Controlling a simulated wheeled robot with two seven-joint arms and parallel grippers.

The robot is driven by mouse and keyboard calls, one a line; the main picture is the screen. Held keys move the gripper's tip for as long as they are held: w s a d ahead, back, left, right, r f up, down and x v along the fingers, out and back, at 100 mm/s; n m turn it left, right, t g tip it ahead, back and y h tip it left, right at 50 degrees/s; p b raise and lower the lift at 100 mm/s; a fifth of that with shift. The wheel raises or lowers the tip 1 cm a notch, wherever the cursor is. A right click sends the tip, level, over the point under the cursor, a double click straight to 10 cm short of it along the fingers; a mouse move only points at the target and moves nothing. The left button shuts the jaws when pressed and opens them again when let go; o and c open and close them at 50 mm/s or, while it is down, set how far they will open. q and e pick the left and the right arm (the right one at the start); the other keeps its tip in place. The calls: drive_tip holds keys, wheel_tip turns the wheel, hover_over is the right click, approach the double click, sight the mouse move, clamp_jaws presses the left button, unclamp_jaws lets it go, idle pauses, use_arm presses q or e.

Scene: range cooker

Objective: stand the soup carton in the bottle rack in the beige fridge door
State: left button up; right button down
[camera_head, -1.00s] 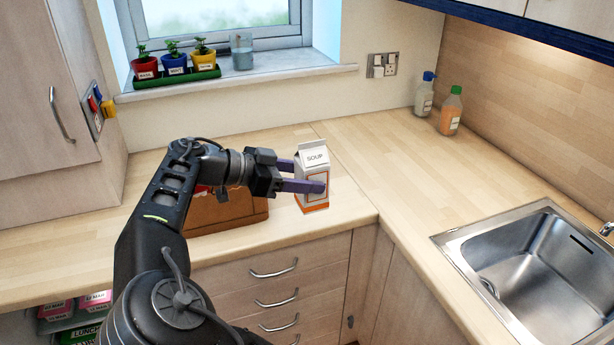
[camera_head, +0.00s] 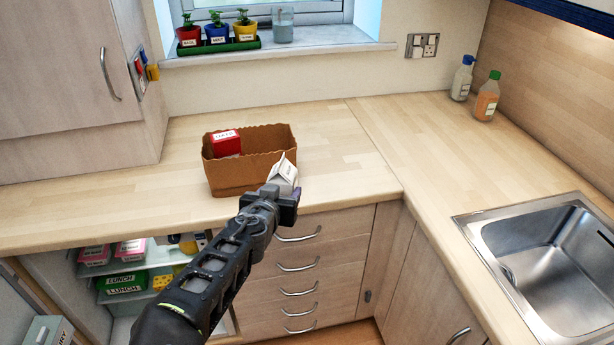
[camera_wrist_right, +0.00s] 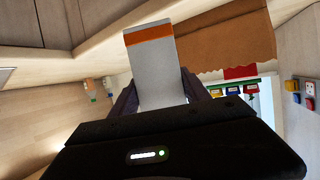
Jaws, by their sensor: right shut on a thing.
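The soup carton (camera_head: 283,173), white with a gable top, is tilted at the front edge of the counter. My right gripper (camera_head: 285,194) is shut on it, partly hiding it. In the right wrist view the carton (camera_wrist_right: 155,72) shows its plain side and orange band between the two fingers (camera_wrist_right: 160,97). The open fridge (camera_head: 140,280) is below the counter at lower left, with packets and boxes on its shelves. A grey-green carton (camera_head: 46,332) stands at the lower left corner, by the fridge's open side. I cannot make out the bottle rack clearly. My left gripper is not in view.
A brown paper bag or box (camera_head: 235,178) with a red carton (camera_head: 226,143) inside stands on the counter just behind the soup carton. Drawers (camera_head: 300,270) are below the counter, and a sink (camera_head: 545,260) is at right. Two bottles (camera_head: 486,96) stand at the back right.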

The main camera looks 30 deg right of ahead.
drive_tip(key=w+a+f+n+t+y+b, duration=0.1)
drive_tip(key=w+a+f+n+t+y, duration=0.2)
drive_tip(key=a+f+n+y, duration=0.3)
drive_tip(key=a+n+y, duration=0.2)
drive_tip(key=y, duration=0.1)
drive_tip(key=shift+w+a+f+b, duration=0.2)
drive_tip(key=shift+a+f+b, duration=0.1)
drive_tip(key=shift+f+b, duration=0.1)
